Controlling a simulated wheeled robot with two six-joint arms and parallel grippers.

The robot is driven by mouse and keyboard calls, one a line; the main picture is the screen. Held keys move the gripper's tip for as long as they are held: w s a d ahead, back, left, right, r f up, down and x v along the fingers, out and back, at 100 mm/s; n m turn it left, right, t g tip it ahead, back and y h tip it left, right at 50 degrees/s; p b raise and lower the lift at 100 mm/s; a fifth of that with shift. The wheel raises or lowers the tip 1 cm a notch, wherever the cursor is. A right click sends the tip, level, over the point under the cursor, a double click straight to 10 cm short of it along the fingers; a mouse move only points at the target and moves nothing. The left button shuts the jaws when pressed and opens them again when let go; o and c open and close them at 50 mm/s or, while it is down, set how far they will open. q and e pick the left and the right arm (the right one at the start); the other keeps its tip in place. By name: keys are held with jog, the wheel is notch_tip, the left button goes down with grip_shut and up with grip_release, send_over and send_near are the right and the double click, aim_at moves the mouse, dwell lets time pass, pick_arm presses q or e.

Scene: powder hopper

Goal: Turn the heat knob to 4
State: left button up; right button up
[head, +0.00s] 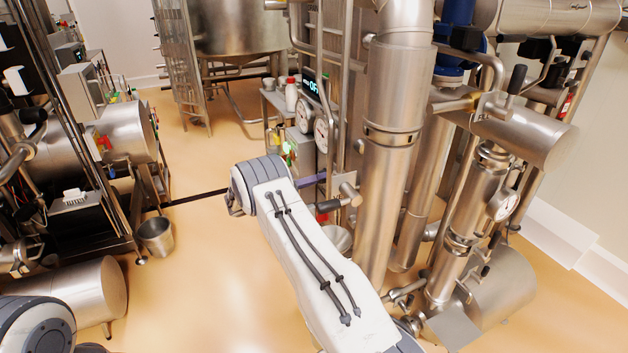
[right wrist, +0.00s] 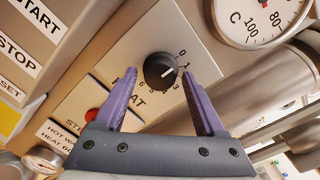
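The heat knob (right wrist: 160,70) is round and black with a white pointer mark, on a pale panel in the right wrist view. The mark points to the upper right, toward the low numbers; the exact number is hard to read. My right gripper (right wrist: 158,74) is open, its two purple fingers on either side of the knob in the picture. Gaps show between fingers and knob; whether the tips reach its depth is unclear. Part of the word HEAT and some scale numbers are hidden by the left finger. In the head view a purple finger (head: 312,181) shows beside the panel. My left gripper is out of view.
A dial gauge (right wrist: 262,18) sits right of the knob. START and STOP labels (right wrist: 18,50) and a red button (right wrist: 92,114) lie to the left. In the head view, a thick steel pipe (head: 393,100) stands close right of my forearm.

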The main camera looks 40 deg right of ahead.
grip_shut()
jog(key=shift+w+f+m+g+b, duration=0.15)
jog(key=shift+m+g+b, duration=0.25)
jog(key=shift+m+b, duration=5.9)
jog(key=shift+w+r+m+g+b, duration=0.1)
jog(key=shift+m+g+b, duration=0.3)
jog(key=shift+m+b, duration=5.9)
